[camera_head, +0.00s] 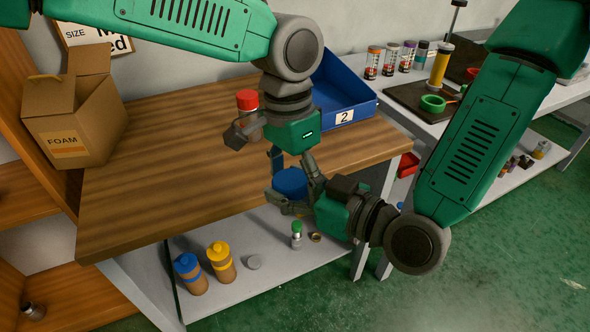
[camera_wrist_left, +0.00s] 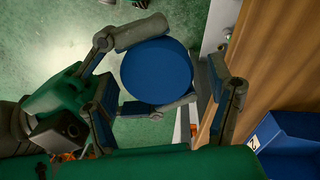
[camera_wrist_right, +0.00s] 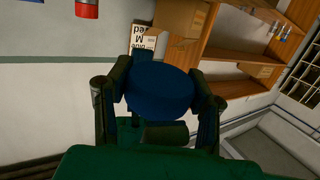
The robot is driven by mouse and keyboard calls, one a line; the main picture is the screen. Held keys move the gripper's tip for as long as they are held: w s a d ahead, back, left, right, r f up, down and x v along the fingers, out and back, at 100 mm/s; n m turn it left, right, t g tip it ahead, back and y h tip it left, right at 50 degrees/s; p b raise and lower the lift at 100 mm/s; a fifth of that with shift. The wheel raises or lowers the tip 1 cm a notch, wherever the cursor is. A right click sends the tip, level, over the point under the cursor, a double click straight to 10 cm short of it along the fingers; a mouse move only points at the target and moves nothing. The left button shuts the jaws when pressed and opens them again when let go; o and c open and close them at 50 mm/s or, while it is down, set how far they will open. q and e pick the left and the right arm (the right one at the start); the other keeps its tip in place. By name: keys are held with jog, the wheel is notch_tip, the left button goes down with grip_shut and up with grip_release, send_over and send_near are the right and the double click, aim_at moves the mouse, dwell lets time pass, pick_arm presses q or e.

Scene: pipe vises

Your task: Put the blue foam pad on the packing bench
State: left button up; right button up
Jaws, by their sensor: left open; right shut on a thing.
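The blue foam pad (camera_head: 290,183) is a thick round disc, held in the air just off the front edge of the wooden packing bench (camera_head: 165,180). My right gripper (camera_head: 293,179) is shut on it, with a finger on each side; the left wrist view shows the pad (camera_wrist_left: 158,70) between these fingers. The right wrist view also shows the pad (camera_wrist_right: 160,94). My left gripper (camera_head: 294,166) is open, pointing down close above the pad. Its fingers stand apart near the pad and right gripper; whether they touch it I cannot tell.
On the bench are an open cardboard box marked FOAM (camera_head: 72,112), a red-capped jar (camera_head: 248,112) and a blue bin marked 2 (camera_head: 338,88). Bottles (camera_head: 221,262) stand on the lower shelf. The bench's front left top is clear.

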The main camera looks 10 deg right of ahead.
pick_arm(q)
jog(key=c, duration=1.2)
jog(key=shift+c, duration=0.7)
pick_arm(e)
jog(key=o, duration=1.2)
